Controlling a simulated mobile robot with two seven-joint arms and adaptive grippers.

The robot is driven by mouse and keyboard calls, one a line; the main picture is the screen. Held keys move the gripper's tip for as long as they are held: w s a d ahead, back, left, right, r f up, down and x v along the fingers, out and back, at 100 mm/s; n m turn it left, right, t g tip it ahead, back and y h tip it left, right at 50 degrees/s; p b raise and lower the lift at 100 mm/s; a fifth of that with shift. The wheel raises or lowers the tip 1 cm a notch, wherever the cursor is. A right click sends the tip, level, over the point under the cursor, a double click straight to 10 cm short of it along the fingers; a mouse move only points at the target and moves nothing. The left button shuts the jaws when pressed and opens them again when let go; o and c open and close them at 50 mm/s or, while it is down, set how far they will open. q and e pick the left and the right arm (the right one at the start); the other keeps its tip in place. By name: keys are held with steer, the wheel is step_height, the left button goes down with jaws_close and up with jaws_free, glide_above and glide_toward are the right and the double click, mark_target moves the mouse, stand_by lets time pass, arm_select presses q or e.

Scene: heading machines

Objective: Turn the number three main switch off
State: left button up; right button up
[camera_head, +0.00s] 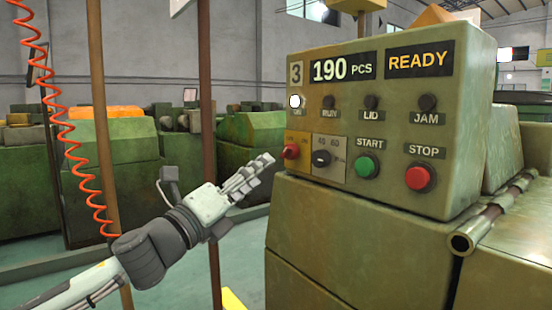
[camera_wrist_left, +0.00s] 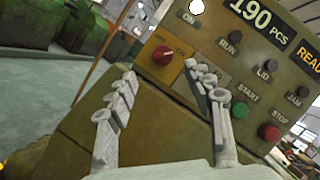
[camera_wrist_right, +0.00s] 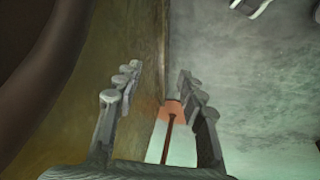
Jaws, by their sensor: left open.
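The number three control box (camera_head: 466,90) shows a "3" plate (camera_head: 296,74). Its red main switch (camera_head: 290,151) sits on an orange plate at the panel's lower left; it also shows in the left wrist view (camera_wrist_left: 163,55). The lamp over the ON label (camera_head: 295,101) is lit white. My left gripper (camera_head: 260,172) is open and empty, just left of and slightly below the red switch, apart from it. In the left wrist view the switch lies ahead, between and beyond the fingers. My right gripper (camera_wrist_right: 158,88) is open and empty, low beside a surface; it is not in the head view.
Right of the switch are a black selector knob (camera_head: 321,158), a green START button (camera_head: 367,166) and a red STOP button (camera_head: 419,178). A brown post (camera_head: 207,100) and a coiled red hose (camera_head: 70,130) stand left. A pipe (camera_head: 490,215) sticks out at right.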

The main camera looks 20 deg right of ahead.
mark_target(284, 153)
arm_select(q)
steer(key=x, duration=0.6)
steer(key=shift+d+r+p, duration=0.25)
steer(key=shift+d+p, duration=0.1)
steer(key=shift+d, duration=0.05)
steer(key=shift+w+d+r, duration=0.1)
steer(key=shift+w+d, duration=0.25)
steer(key=shift+d, duration=0.05)
arm_select(e)
step_height(284, 153, down, 2)
steer(key=shift+f, duration=0.1)
arm_select(q)
steer(key=shift+c, duration=1.1)
steer(key=c, duration=0.9)
steer(key=shift+c, duration=0.2)
arm_select(e)
steer(key=shift+a+r, duration=0.1)
steer(key=shift+r, duration=0.2)
